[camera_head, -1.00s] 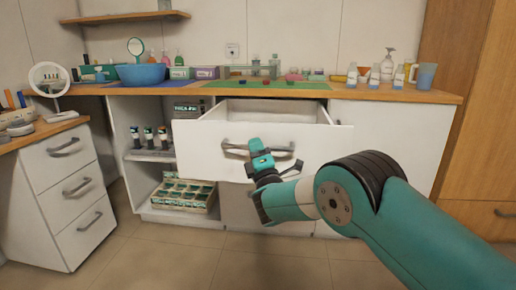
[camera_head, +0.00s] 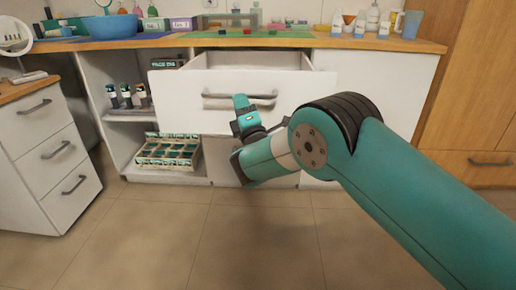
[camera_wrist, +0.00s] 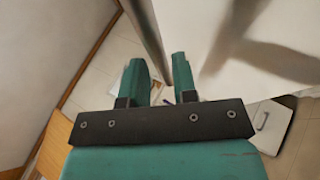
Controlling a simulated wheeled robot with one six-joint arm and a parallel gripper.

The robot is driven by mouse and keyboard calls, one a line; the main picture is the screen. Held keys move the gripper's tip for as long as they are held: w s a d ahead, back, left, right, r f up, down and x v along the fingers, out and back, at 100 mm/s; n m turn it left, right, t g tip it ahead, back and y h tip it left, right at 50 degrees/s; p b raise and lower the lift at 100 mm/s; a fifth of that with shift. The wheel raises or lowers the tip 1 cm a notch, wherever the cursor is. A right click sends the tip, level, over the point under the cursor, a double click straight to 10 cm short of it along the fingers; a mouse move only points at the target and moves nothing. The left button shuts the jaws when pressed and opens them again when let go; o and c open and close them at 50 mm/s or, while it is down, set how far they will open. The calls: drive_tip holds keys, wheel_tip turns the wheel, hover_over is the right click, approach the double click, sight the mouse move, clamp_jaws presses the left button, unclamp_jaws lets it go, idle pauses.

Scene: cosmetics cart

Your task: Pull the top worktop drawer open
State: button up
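The top worktop drawer (camera_head: 180,103) is white and stands pulled out from under the wooden worktop. Its inside shows in the head view and looks empty. Its grey bar handle (camera_head: 218,96) runs across the front. My gripper (camera_head: 240,104) is at the middle of the handle, overlapping it in the head view. In the wrist view the two teal fingers (camera_wrist: 160,68) stand apart with a gap between them. The grey handle bar (camera_wrist: 148,28) reaches down towards that gap. Whether the fingers touch the bar cannot be told.
A white cabinet with several drawers (camera_head: 45,152) stands at the left. An open shelf holds bottles (camera_head: 127,97) and a sectioned box (camera_head: 168,153). The worktop (camera_head: 385,43) carries a blue bowl (camera_head: 115,26) and bottles. The tiled floor (camera_head: 150,235) in front is clear.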

drive_tip(key=b+v, duration=1.4)
drive_tip(key=b, duration=0.7)
drive_tip(key=shift+s+b, duration=0.2)
drive_tip(key=shift+b, duration=0.2)
drive_tip(key=shift+d, duration=0.1)
